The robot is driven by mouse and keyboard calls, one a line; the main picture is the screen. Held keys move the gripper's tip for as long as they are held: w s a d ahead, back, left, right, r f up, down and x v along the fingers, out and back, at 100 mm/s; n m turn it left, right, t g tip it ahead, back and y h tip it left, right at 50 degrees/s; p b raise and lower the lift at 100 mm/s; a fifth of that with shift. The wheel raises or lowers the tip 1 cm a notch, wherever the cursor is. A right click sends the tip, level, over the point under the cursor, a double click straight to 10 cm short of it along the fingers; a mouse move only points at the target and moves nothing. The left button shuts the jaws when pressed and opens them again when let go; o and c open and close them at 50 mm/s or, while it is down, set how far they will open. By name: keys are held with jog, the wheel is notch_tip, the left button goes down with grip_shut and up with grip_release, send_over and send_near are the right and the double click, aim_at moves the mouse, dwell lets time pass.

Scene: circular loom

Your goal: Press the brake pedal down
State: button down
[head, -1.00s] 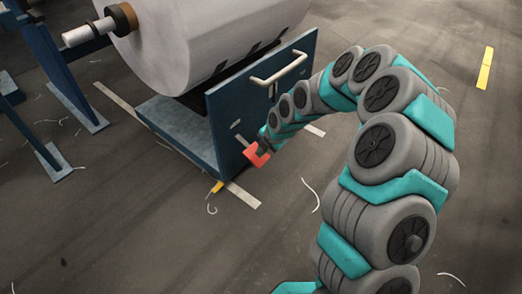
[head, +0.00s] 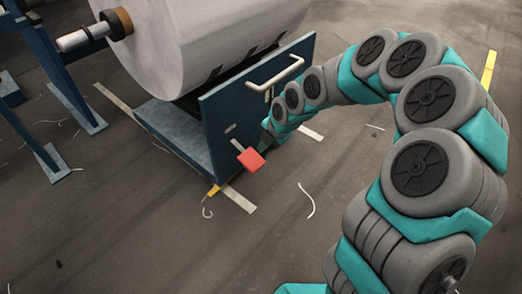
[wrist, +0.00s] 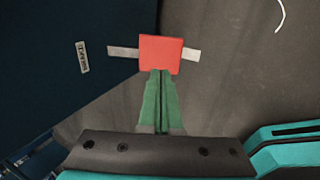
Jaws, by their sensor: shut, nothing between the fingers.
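The red brake pedal (head: 250,160) sticks out on a short grey lever (head: 237,145) from the lower part of the dark blue panel. In the wrist view the pedal (wrist: 160,52) is a red square straight ahead of my gripper (wrist: 161,74). The green fingers are together and empty, with their tips at the pedal's near edge; I cannot tell whether they touch it. In the head view the end of my arm is just right of and behind the pedal, and the fingertips are not clearly visible.
The blue panel (head: 222,112) carries a white handle (head: 275,73) above the pedal and a small label (wrist: 83,57) beside it. A large white roll (head: 185,40) lies behind the panel.

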jog(key=v, duration=0.6)
jog(key=shift+a+p, duration=0.1)
jog(key=shift+p, duration=0.2)
jog(key=s+d+r+m+g+h+p, duration=0.1)
jog(key=s+d+r+m+p, duration=0.2)
jog(key=s+m, duration=0.6)
jog(key=s+d+r+m+g+h+p, duration=0.1)
jog(key=s+d+r+m+p, duration=0.3)
jog(key=s, duration=1.1)
jog(key=s+d+r+m+g+h+p, duration=0.2)
jog(key=s+d+r+m, duration=0.6)
jog(key=s+r+m, duration=0.4)
jog(key=m+p, duration=0.1)
jog(key=m, duration=0.2)
jog(key=shift+g, duration=0.4)
jog(key=shift+r, duration=0.15)
